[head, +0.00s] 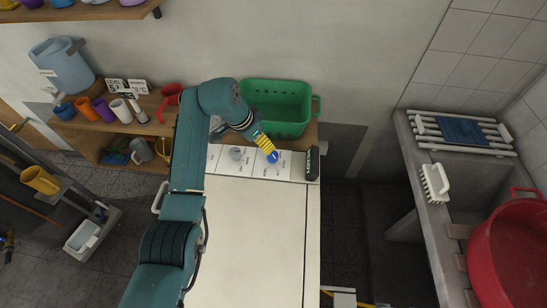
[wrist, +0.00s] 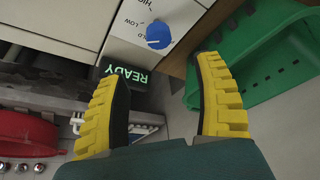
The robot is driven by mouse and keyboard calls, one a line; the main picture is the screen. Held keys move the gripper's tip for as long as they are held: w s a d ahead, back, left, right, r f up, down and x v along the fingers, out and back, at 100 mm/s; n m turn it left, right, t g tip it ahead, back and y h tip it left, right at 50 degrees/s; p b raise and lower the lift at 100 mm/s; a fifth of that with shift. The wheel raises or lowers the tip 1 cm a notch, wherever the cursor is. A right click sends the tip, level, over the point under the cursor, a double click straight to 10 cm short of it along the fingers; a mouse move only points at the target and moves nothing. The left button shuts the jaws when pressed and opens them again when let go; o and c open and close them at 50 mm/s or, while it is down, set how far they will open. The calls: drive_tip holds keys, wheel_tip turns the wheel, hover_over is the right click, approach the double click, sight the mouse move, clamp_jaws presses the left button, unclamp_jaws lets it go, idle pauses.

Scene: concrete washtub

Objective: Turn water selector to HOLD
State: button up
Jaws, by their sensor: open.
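The water selector is likely the blue round knob (wrist: 158,35) on a white panel (wrist: 122,50). Labels beside it read LOW, a partly cut HIGH, and a partly hidden word ending in LD. I cannot tell clearly which label the knob points at. My gripper (wrist: 160,68) is open and empty, with its yellow ribbed fingers apart; the knob lies just beyond the gap between the fingertips, with no clear contact. In the head view my gripper (head: 266,143) is right over the blue knob (head: 273,157), partly covering the panel.
A green READY display (wrist: 125,75) sits at the panel's end, close to the fingers. A green perforated basket (head: 275,105) stands behind the panel. A grey knob (head: 236,153) is further left on it. The white machine top (head: 262,235) is clear. A red tub (head: 510,250) is at right.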

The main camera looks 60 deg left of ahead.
sight(272, 155)
drive_tip(key=b+x, duration=0.3)
drive_tip(key=x, duration=0.9)
drive_tip(key=shift+w+f, duration=0.15)
drive_tip(key=shift+f, duration=0.05)
drive_tip(key=shift+d, duration=0.1)
drive_tip(key=c, duration=1.2)
